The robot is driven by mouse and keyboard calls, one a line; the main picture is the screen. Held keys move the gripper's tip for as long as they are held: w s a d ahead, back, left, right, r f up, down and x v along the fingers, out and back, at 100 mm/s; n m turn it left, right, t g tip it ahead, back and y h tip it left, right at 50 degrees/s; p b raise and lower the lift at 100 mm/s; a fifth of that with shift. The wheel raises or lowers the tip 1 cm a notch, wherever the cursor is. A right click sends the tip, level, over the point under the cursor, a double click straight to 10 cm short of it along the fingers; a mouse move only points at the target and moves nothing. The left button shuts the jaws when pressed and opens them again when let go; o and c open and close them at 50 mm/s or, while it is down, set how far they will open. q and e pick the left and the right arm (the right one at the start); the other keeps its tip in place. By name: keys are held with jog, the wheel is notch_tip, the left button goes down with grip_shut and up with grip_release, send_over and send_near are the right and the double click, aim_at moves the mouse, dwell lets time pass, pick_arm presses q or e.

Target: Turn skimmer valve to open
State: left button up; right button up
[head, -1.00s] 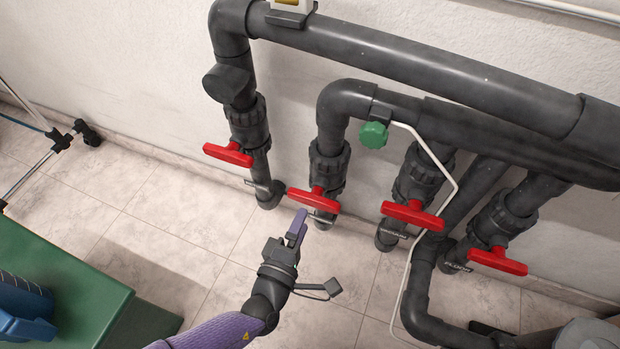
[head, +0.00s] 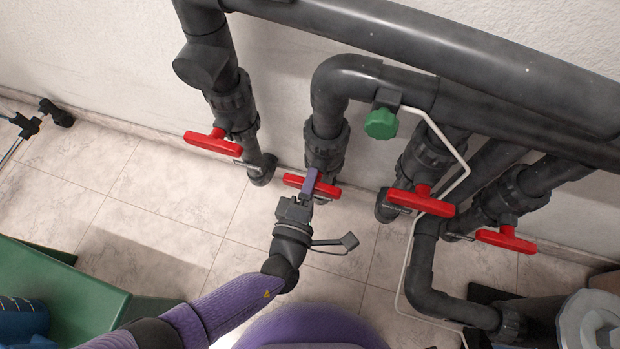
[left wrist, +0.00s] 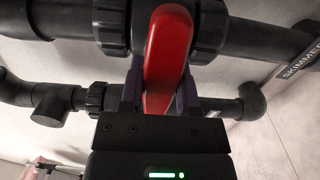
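Several dark grey pipes with red valve handles stand along the wall. My left gripper (head: 310,184) is at the second red handle from the left (head: 327,191), which lies roughly crosswise to its pipe. In the left wrist view this red handle (left wrist: 168,60) stands between the two purple fingers of the gripper (left wrist: 159,95). I cannot tell whether both fingers press on it. A label reading "SKIMME", cut off by the picture edge (left wrist: 300,62), shows on a pipe at the right. My right gripper is out of view.
Other red handles sit at the left (head: 211,142), right of centre (head: 421,202) and far right (head: 506,240). A green knob (head: 381,124) and a thin white tube (head: 405,265) are to the right. A green bench-like object (head: 70,295) stands lower left. The tiled floor between is clear.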

pick_arm(q)
grip_shut()
jog(key=n, duration=0.4)
jog(key=shift+f+n, duration=0.15)
jog(key=shift+n, duration=0.15)
jog(key=n, duration=0.3)
jog(key=shift+n, duration=0.3)
jog(key=n, duration=0.5)
jog(key=shift+d+f, duration=0.1)
jog(key=shift+s+d+n, duration=0.1)
jog(key=shift+n, duration=2.2)
